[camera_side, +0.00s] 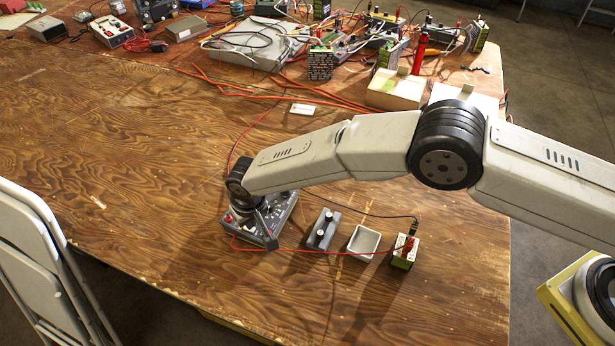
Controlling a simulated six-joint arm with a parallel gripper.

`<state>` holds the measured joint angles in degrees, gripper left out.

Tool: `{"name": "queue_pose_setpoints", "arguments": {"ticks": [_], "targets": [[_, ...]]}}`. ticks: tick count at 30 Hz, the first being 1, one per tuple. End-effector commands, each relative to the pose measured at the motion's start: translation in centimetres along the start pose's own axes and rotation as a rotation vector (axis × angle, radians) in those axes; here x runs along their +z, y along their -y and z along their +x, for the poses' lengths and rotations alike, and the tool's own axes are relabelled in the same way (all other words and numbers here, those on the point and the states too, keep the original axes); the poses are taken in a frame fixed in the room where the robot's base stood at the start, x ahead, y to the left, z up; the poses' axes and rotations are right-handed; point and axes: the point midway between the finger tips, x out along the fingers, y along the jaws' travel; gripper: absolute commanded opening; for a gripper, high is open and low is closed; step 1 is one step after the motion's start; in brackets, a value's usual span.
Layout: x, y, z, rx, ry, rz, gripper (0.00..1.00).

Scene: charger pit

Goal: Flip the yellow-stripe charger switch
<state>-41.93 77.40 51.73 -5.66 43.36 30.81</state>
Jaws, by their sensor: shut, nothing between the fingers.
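The grey charger box (273,233) sits on the wooden table, with a red knob or light (229,218) at its left corner. My gripper (266,214) points down over the charger's top and is shut with nothing held. It covers much of the top face, so I cannot make out the yellow stripe or the switch. I cannot tell whether the fingertips touch the charger. A red wire and a black wire run from the charger area to a green battery block (403,256) on the right.
Cables, boxes and electronics (250,42) crowd the table's back. The table's left middle (120,150) is clear. White folding chairs (38,250) stand at the left edge.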

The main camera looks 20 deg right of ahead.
Motion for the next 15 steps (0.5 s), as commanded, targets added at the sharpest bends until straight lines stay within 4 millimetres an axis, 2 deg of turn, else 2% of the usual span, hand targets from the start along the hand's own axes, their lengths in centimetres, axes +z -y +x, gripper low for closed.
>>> {"name": "queue_pose_setpoints", "arguments": {"ticks": [15], "targets": [[0.05, 0.01, 0.52, 0.0, -0.001, 0.0, 0.0]]}}
